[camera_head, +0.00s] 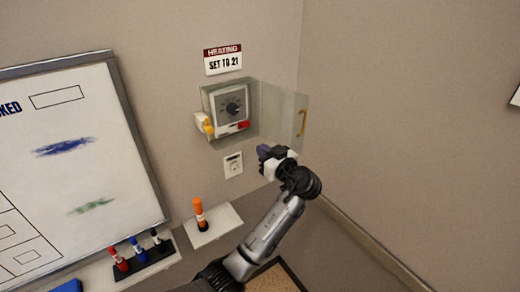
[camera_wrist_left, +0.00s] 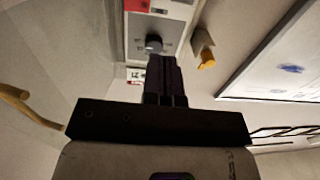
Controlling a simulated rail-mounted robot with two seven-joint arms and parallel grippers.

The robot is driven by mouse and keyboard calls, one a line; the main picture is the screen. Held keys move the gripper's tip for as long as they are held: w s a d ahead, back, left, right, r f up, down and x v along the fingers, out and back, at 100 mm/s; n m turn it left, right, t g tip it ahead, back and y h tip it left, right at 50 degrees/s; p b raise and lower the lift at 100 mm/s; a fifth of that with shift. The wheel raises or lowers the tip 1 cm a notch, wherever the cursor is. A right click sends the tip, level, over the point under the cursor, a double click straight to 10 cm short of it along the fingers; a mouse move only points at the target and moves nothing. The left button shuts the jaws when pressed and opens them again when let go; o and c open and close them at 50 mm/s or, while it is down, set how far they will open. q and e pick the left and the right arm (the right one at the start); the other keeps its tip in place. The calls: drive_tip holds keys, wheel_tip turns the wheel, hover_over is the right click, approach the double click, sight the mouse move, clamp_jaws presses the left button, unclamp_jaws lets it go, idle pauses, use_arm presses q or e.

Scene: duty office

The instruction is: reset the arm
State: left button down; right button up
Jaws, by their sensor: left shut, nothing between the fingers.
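My left arm (camera_head: 268,232) reaches up from the bottom of the head view. My left gripper (camera_head: 266,152) is in front of the wall, just below and right of the thermostat (camera_head: 232,105). Its fingers are together and empty, and they show closed in the left wrist view (camera_wrist_left: 165,75). The thermostat has a dark dial, also visible beyond the fingertips in the wrist view (camera_wrist_left: 153,43). Its clear cover (camera_head: 284,112) stands swung open to the right with a yellow handle (camera_head: 302,122). My right gripper is not in view.
A whiteboard (camera_head: 112,150) with blue and green smears hangs at left. Several markers stand in a black holder (camera_head: 145,260). An orange marker (camera_head: 200,214) stands on a white shelf plate (camera_head: 226,219). A wall socket (camera_head: 233,165) is beside my gripper. The right wall is mostly bare.

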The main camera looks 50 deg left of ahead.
use_arm(q)
drive_tip(key=shift+d, duration=0.1)
idle(0.7)
drive_tip(key=w+d+m+t+h, duration=0.3)
drive_tip(key=d+m+t+h, duration=0.55)
drive_tip(key=m, duration=0.45)
drive_tip(key=s+d+f+m+t+h, duration=0.3)
drive_tip(key=s+d+f+m+h, duration=0.25)
drive_tip(key=d, duration=0.45)
drive_tip(key=s+d+f+m+g+h, duration=0.15)
drive_tip(key=s+d+f+g, duration=0.25)
drive_tip(key=s+f, duration=1)
drive_tip(key=s+d+f+g+h, duration=0.3)
drive_tip(key=s+f+g, duration=0.2)
drive_tip(key=s+f, duration=0.85)
drive_tip(key=w+d+r+p+v, duration=0.1)
drive_tip(key=w+p+v, duration=0.2)
drive_tip(key=p+v, duration=1.6)
drive_tip(key=shift+p+v, duration=0.35)
drive_tip(key=shift+v, duration=0.85)
